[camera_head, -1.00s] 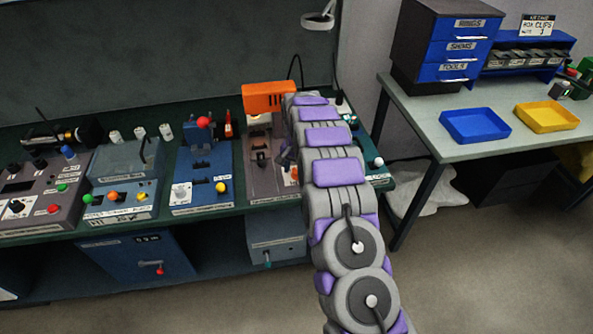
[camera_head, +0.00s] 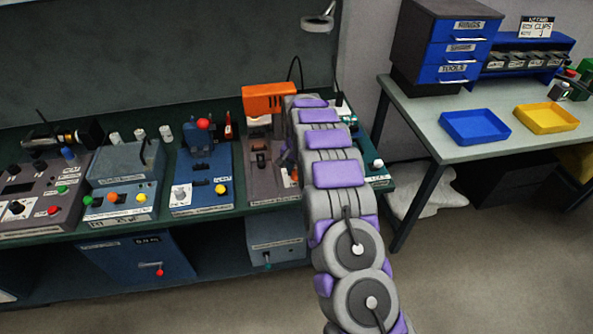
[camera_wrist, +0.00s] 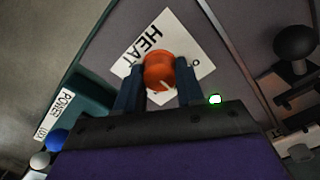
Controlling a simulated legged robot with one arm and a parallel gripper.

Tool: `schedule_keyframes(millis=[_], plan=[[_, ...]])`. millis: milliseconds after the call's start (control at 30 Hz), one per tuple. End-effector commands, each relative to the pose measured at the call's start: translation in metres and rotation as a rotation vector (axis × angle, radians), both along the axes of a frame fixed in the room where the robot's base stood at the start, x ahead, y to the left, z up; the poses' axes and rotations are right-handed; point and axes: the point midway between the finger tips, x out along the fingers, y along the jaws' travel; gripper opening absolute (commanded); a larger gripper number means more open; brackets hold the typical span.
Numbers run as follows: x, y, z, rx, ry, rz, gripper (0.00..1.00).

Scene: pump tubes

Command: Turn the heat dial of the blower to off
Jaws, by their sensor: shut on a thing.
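The heat dial (camera_wrist: 165,63) is an orange round knob on a grey panel, with a white label (camera_wrist: 147,40) reading HEAT around it. In the wrist view my gripper (camera_wrist: 160,75) has one dark blue finger on each side of the dial and is shut on it. A pale mark shows on the dial's lower right; its exact setting cannot be told. In the head view the orange blower (camera_head: 268,93) stands at the back of the bench, on a grey base (camera_head: 268,186).
A green-lit button (camera_wrist: 215,99) and a black knob (camera_wrist: 295,43) lie right of the dial in the wrist view. A blue panel unit (camera_head: 205,195) stands left of the blower. A side table holds blue (camera_head: 475,140) and yellow (camera_head: 547,130) trays.

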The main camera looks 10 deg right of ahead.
Motion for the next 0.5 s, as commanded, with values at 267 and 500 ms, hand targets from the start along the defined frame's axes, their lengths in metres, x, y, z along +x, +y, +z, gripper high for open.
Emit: schedule_keyframes(millis=[267,500], plan=[[0.0008,0.0003,0.0025,0.001,-0.003,0.070,0.07],[0.0006,0.0002,0.0032,0.001,0.000,0.237,0.07]])
